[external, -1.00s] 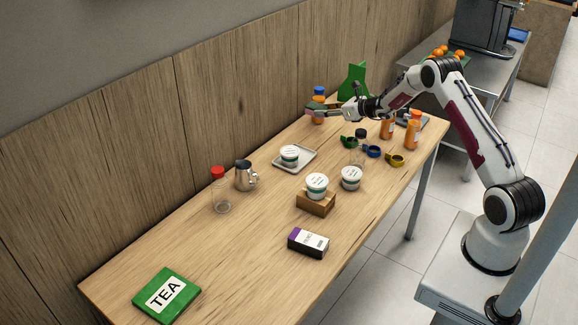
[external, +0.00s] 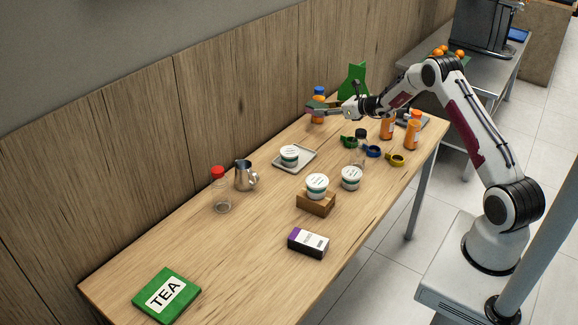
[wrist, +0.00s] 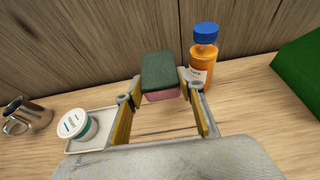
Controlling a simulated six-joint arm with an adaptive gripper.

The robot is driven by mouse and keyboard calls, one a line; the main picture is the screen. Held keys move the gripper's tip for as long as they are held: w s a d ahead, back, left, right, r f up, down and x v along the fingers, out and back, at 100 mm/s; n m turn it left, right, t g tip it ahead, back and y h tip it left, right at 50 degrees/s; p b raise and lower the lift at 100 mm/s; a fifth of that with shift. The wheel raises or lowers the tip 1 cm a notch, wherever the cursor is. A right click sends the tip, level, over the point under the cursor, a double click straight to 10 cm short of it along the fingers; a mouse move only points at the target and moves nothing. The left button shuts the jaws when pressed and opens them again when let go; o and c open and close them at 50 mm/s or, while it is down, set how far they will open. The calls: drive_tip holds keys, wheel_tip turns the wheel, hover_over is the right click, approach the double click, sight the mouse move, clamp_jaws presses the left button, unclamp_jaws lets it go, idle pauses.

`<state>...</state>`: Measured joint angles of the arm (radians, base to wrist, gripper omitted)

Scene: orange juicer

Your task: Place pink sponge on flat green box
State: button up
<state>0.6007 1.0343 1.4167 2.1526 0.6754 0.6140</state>
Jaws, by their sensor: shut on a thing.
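The sponge (wrist: 161,76) is in the wrist view, green on top with pink below. My gripper (wrist: 160,88) is shut on it, one finger at each side, and holds it above the table. In the external view my gripper (external: 318,108) is over the far part of the table, and the sponge there is small and partly hidden. The flat green box (external: 167,295), labelled TEA, lies at the near left end of the table, far from my gripper. It is not in the wrist view.
An orange bottle with a blue cap (wrist: 203,55) stands close right of the sponge. A tray with a tub (external: 294,157), a metal jug (external: 245,176), a red-capped jar (external: 220,190), a tub on a wooden block (external: 316,203) and a dark box (external: 308,243) stand between gripper and green box.

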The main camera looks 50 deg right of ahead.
wheel_tip(320, 180, up, 13)
drive_tip(key=w+a+n+y, duration=0.2)
drive_tip(key=w+a, duration=0.1)
drive_tip(key=a, duration=0.8)
drive_tip(key=w+a+n+y, duration=0.2)
drive_tip(key=w+a, duration=0.1)
drive_tip(key=a, duration=0.9)
drive_tip(key=n+g+y, duration=0.8)
drive_tip(key=n+y, duration=0.1)
hover_over(194, 287)
wheel_tip(194, 287, down, 11)
drive_tip(key=shift+f, duration=0.2)
drive_tip(key=shift+s+f+n+g, duration=0.1)
drive_tip(key=shift+n+g, duration=0.2)
drive_tip(key=shift+f, duration=3.05)
